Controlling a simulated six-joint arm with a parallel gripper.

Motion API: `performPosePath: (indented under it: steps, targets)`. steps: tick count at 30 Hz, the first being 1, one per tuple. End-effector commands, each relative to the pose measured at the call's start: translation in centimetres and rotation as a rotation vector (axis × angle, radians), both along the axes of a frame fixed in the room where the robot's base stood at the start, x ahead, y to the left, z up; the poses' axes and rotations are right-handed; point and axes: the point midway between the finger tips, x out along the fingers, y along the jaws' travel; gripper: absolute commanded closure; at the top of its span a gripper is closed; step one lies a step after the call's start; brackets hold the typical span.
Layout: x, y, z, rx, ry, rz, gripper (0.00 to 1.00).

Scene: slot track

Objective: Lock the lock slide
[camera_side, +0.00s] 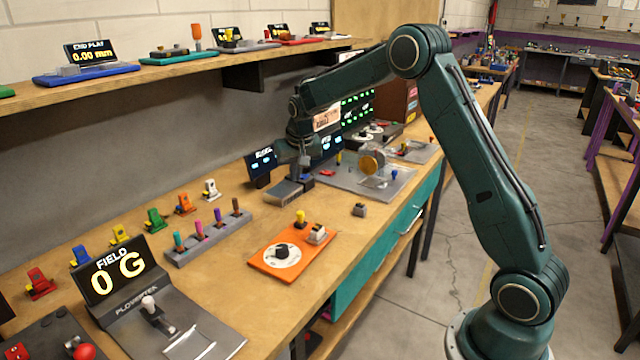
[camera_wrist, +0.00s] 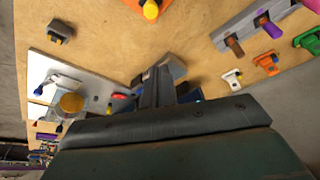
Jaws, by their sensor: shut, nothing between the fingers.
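My gripper (camera_side: 304,160) is shut and empty, pointing down over the back middle of the bench. Its closed fingers also show in the wrist view (camera_wrist: 157,88). A small grey track-like fixture (camera_side: 284,191) lies just below it, in front of a dark display (camera_side: 262,162). Part of a grey block shows beyond the fingertips in the wrist view (camera_wrist: 174,68). A dark blue part (camera_side: 307,183) is beside the fixture. I cannot tell which part is the lock slide; the gripper covers much of this spot. Whether the fingertips touch the fixture is unclear.
A grey plate (camera_side: 385,190) with a round amber part (camera_side: 372,161) is to the right. An orange board (camera_side: 268,262) with a dial, a grey peg rack (camera_side: 205,240) and a small grey block (camera_side: 359,210) lie nearer. Bare bench lies between them.

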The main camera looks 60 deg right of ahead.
Motion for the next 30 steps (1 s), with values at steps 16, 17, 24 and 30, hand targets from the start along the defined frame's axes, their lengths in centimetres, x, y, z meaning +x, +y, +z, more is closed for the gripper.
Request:
performPosePath:
  steps: [16, 17, 24, 30]
  targets:
    - [0.3, -0.2, -1.1, 0.001, 0.003, 0.001, 1.0]
    - [0.4, -0.2, -1.4, 0.001, 0.003, 0.001, 1.0]
    - [1.2, -0.7, -4.2, 0.002, 0.004, 0.001, 1.0]
    - [2.0, -1.3, -6.9, 0.001, 0.003, 0.001, 1.0]
